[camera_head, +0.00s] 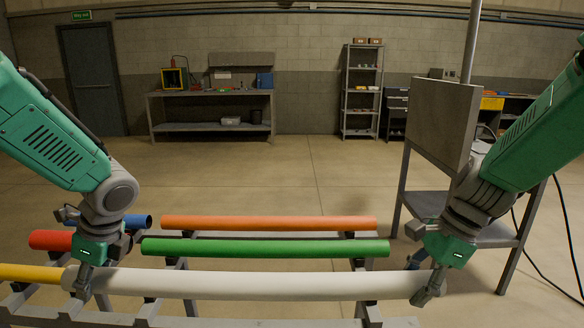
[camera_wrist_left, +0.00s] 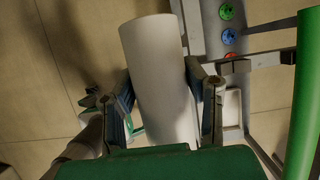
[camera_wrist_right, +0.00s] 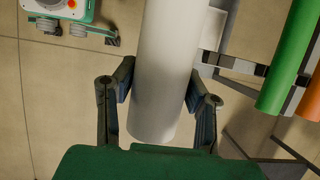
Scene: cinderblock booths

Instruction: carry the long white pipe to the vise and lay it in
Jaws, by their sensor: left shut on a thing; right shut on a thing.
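The long white pipe (camera_head: 250,284) lies level across the front of the head view. My left gripper (camera_head: 84,282) is shut on it near its left end, and my right gripper (camera_head: 428,288) is shut on it near its right end. In the left wrist view the white pipe (camera_wrist_left: 158,75) sits between the fingers of my left gripper (camera_wrist_left: 165,100). In the right wrist view the white pipe (camera_wrist_right: 165,70) sits between the fingers of my right gripper (camera_wrist_right: 158,92). I cannot tell whether the pipe touches the rack under it. I cannot make out a vise.
Behind the white pipe, a green pipe (camera_head: 265,248) and an orange pipe (camera_head: 268,223) lie on rack supports. Red (camera_head: 50,240), blue (camera_head: 138,221) and yellow (camera_head: 30,273) pipes are at the left. A stand with a grey panel (camera_head: 441,122) is at the right. Open floor (camera_head: 300,175) lies beyond.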

